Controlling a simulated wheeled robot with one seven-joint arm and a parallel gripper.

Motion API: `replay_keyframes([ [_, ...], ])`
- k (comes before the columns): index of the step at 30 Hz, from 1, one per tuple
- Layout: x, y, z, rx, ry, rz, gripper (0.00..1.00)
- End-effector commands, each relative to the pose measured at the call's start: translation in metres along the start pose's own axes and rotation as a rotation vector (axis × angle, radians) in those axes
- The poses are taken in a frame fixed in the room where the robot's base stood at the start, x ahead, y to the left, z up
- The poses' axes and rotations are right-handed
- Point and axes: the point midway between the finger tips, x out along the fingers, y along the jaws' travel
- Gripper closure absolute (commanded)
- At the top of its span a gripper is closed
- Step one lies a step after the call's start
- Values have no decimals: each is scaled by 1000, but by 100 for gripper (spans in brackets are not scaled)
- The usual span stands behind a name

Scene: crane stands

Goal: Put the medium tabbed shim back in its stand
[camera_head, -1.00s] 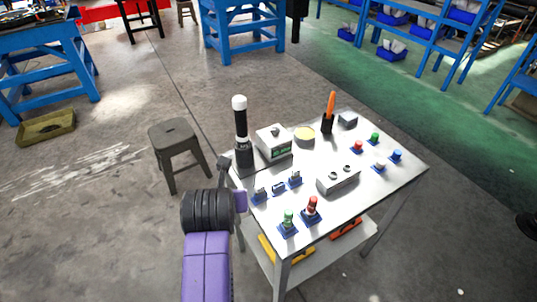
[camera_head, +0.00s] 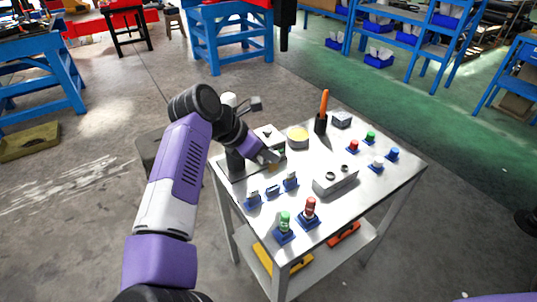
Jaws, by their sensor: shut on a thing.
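My gripper (camera_head: 270,157) is over the back left of the table, near the white boxed device (camera_head: 268,136). It is shut on a small piece, taken as the medium tabbed shim, which is too small and covered to make out clearly. A row of three small blue stands is at the table's left front: a left stand (camera_head: 253,201), a middle stand (camera_head: 272,192) and a right stand (camera_head: 291,183). The left and right ones carry upright grey pieces. The middle one looks lower. My gripper is behind the row, apart from it.
A grey block with two holes (camera_head: 335,180) is right of the stands. Green (camera_head: 284,226) and red (camera_head: 308,211) capped pieces stand in front. Bare tabletop lies between.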

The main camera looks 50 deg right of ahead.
Motion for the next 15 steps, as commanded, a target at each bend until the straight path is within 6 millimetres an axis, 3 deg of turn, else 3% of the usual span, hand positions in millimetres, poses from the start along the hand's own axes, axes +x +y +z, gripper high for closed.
replay_keyframes([
  [15,5,0,-5,-3,-4,3,100],
])
